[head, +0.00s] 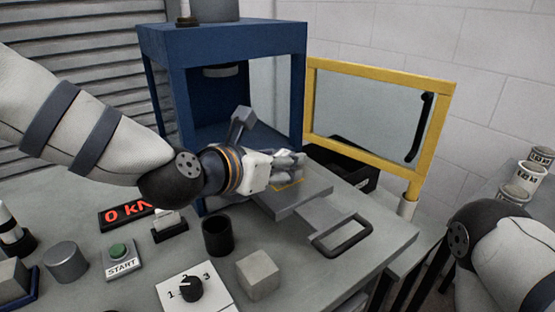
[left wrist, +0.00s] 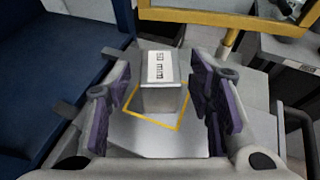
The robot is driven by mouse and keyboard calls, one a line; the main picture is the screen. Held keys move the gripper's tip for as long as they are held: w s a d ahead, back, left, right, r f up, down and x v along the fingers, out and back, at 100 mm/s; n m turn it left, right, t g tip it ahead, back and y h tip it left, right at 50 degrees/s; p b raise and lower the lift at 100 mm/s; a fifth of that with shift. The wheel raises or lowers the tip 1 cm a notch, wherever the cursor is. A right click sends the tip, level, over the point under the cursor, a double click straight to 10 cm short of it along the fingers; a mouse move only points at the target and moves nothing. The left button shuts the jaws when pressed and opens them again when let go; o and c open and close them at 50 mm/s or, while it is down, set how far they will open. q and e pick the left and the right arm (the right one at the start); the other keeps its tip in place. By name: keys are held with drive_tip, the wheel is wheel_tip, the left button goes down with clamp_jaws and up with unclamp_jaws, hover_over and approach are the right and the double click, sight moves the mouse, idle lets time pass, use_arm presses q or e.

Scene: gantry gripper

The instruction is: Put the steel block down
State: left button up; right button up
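A grey steel block with a white "50 mm" label (left wrist: 160,92) stands upright inside a yellow square outline on a grey plate (left wrist: 130,140) in the left wrist view. My left gripper (left wrist: 158,105) is open, with one finger on each side of the block and a visible gap on both sides. In the head view my left gripper (head: 288,168) is low over the sliding plate (head: 300,198) in front of the blue press, and its hand mostly hides the block. Only my right arm shows, at the lower right; its gripper is out of view.
The blue press frame (head: 165,45) stands behind the plate. A yellow guard frame (head: 380,78) stands open at the right. A black cup (head: 218,236), another plain grey block (head: 258,274), a dial panel (head: 205,294) and a START button (head: 118,251) stand on the bench.

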use_arm(q)
drive_tip(key=shift+r, duration=0.35)
drive_tip(key=p+v, duration=0.2)
drive_tip(key=v, duration=1)
use_arm(e)
drive_tip(key=shift+t, duration=0.6)
drive_tip(key=w+r, duration=0.2)
drive_tip(key=w, duration=0.1)
drive_tip(key=shift+r, duration=0.4)
use_arm(q)
drive_tip(key=shift+f, duration=0.15)
